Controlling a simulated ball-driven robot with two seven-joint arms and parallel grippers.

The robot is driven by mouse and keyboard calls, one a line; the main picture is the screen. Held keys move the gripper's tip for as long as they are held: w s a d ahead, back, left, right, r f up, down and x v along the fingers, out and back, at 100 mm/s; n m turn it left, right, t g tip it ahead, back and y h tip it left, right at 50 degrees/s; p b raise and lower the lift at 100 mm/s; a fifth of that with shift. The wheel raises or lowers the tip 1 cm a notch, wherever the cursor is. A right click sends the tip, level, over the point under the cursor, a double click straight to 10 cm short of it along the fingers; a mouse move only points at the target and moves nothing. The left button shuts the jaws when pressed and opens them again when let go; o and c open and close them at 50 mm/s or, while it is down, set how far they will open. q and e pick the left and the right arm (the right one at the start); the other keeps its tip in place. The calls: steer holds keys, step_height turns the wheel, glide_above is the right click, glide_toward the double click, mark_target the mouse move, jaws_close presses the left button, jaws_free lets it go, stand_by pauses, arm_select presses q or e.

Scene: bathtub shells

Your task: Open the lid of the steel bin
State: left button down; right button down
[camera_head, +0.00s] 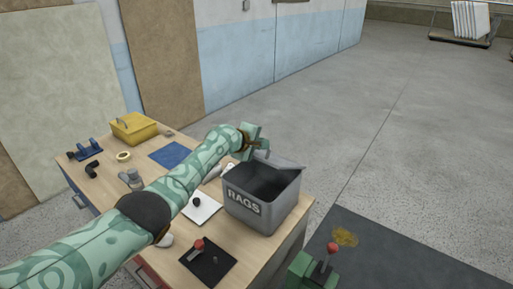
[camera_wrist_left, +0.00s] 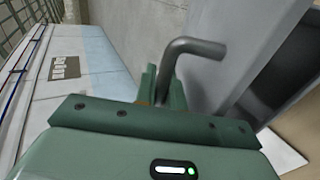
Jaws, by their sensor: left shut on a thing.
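The grey steel bin (camera_head: 277,214), marked RAGS, stands upright near the right end of the wooden bench. Its dark inside shows from above. Its lid (camera_head: 284,161) is raised and tilted back along the far edge. My left gripper (camera_head: 252,143) is at the far side of the lid. In the left wrist view my left gripper (camera_wrist_left: 160,88) is shut on a bent grey rod handle (camera_wrist_left: 197,47), beside a grey panel (camera_wrist_left: 245,40). The fingertips are partly hidden behind the gripper body there. My right gripper is in neither view.
The bench (camera_head: 180,240) also holds a yellow toolbox (camera_head: 134,128), a blue sheet (camera_head: 170,155), a tape roll (camera_head: 123,156) and a black plate with a red-knobbed lever (camera_head: 209,264).

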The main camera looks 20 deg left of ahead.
arm_select(q)
steer(key=shift+w+d+r, duration=0.15)
steer(key=shift+w+r, duration=0.1)
steer(key=shift+r, duration=0.05)
steer(key=shift+g, duration=0.3)
steer(key=c, duration=1.8)
jaws_free()
steer(key=shift+f, duration=0.1)
steer(key=shift+p, duration=0.35)
steer(key=p+v, duration=0.4)
steer(key=v, duration=0.1)
steer(key=shift+w+r+p, duration=0.1)
steer(key=shift+r+p, duration=0.15)
steer(key=shift+p, duration=0.1)
steer(key=shift+f+p+v, duration=0.1)
steer(key=shift+p+v, duration=0.55)
steer(key=shift+v, duration=2.1)
steer(key=shift+f+p+v, duration=0.15)
steer(key=shift+p+v, duration=0.5)
steer(key=shift+v, duration=2.15)
